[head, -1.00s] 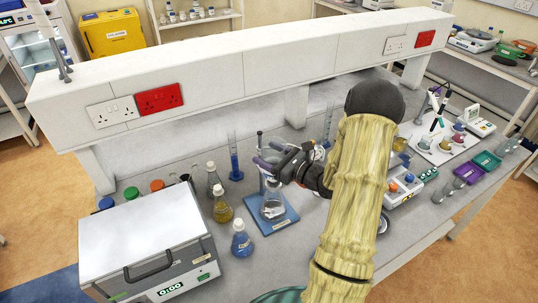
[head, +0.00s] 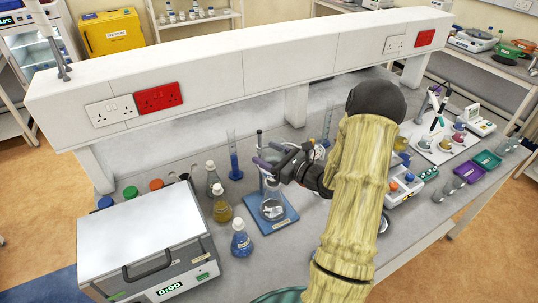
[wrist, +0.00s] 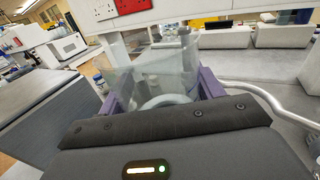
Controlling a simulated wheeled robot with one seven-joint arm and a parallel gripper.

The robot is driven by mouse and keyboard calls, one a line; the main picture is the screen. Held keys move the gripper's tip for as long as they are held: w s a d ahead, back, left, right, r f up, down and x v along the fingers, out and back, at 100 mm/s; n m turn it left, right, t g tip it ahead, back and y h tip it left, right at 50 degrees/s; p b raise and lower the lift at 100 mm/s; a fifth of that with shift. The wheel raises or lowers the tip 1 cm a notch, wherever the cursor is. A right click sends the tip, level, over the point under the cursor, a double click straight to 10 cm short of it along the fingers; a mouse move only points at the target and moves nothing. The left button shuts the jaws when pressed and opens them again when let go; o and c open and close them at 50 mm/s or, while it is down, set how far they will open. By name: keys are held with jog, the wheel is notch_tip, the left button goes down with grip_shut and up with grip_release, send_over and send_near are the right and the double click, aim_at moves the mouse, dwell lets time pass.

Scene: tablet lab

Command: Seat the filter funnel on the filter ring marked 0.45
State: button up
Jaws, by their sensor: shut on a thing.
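My gripper (head: 270,167) is over a blue-based stand (head: 286,222) in the middle of the bench. In the wrist view its purple fingers (wrist: 165,92) are shut on a clear, wide-mouthed vessel, the filter funnel (wrist: 150,68). A pale ring shape (wrist: 166,101) shows low between the fingers; I cannot tell whether it is the funnel's foot or a filter ring. A clear conical flask (head: 271,207) stands on the blue base under my gripper. No 0.45 mark is legible, and the contact below the funnel is hidden.
A yellow flask (head: 222,208) and a blue flask (head: 241,242) stand left of the stand. A blue-tinted cylinder (head: 235,160) stands behind. A grey-white box with a display (head: 145,245) fills the front left. A white shelf beam (head: 240,65) spans the back.

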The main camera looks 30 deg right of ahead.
jog(key=shift+f, duration=0.15)
dwell(0.7)
jog(key=o, duration=1.1)
jog(key=shift+c, duration=0.2)
jog(key=shift+s+b, duration=0.1)
jog(key=shift+b, duration=0.25)
jog(key=shift+s+d+f, duration=0.1)
jog(key=shift+s+d, duration=0.1)
jog(key=b+v, duration=0.5)
jog(key=v, duration=1.1)
jog(key=shift+s+d+b, duration=0.15)
jog(key=shift+s+b, duration=0.15)
jog(key=shift+b, duration=0.05)
